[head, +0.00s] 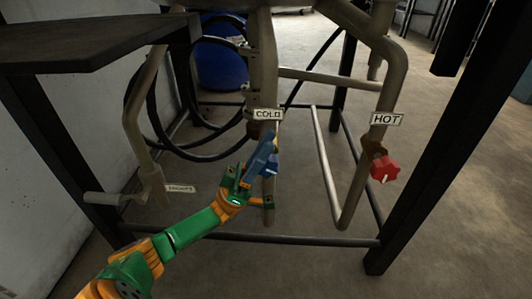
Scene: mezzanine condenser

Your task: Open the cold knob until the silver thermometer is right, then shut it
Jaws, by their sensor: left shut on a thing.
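The cold knob (271,168) is blue and sits on the pipe below the COLD label (268,114). My left gripper (262,165) is at the knob, shut on it, and its fingers hide part of it. The left arm comes in from the lower left. The red hot knob (384,169) is on the right-hand pipe below the HOT label (387,119), apart from my gripper. I cannot make out a silver thermometer in this view. My right gripper does not show.
A dark metal frame with a table top (95,45) surrounds the pipes, and its leg (420,185) stands at right. A small grey handle (105,198) is at lower left beside another label (180,188). A blue barrel (222,60) and black hoses are behind.

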